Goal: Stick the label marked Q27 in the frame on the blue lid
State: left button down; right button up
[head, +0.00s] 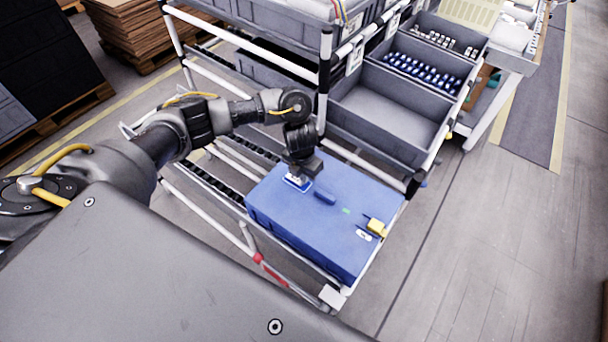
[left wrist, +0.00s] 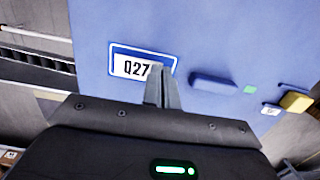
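The white label marked Q27 (left wrist: 134,67) lies within the white-outlined frame (left wrist: 143,48) on the blue lid (left wrist: 220,45). In the head view the lid (head: 275,213) tops a large box, and the framed label (head: 296,183) is near its far left part. My left gripper (left wrist: 160,72) is right over the label, with its fingers close together. They cover the label's right end, so I cannot tell whether they pinch its edge or only touch it. In the head view the left gripper (head: 299,174) points down at the lid. My right gripper is not in view.
A raised blue block (head: 324,194), a small green patch (head: 346,211), a yellow piece (head: 376,228) and a small white tag (head: 363,235) are on the lid. Rack posts (head: 325,75) and grey bins (head: 385,115) stand close behind. Open floor (head: 480,240) lies to the right.

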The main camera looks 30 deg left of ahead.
pick_arm(q)
jog(key=shift+f+b, duration=0.3)
jog(key=shift+f, duration=0.05)
dwell(0.6)
jog(key=shift+f, duration=0.25)
dwell(0.5)
jog(key=c, duration=1.6)
grip_release()
jog(key=r, duration=0.3)
jog(key=r+p, duration=0.1)
jog(key=r, duration=0.3)
jog(key=s+r+p, duration=0.1)
jog(key=r, duration=0.2)
jog(key=shift+a+r, duration=0.1)
jog(key=shift+r, duration=0.3)
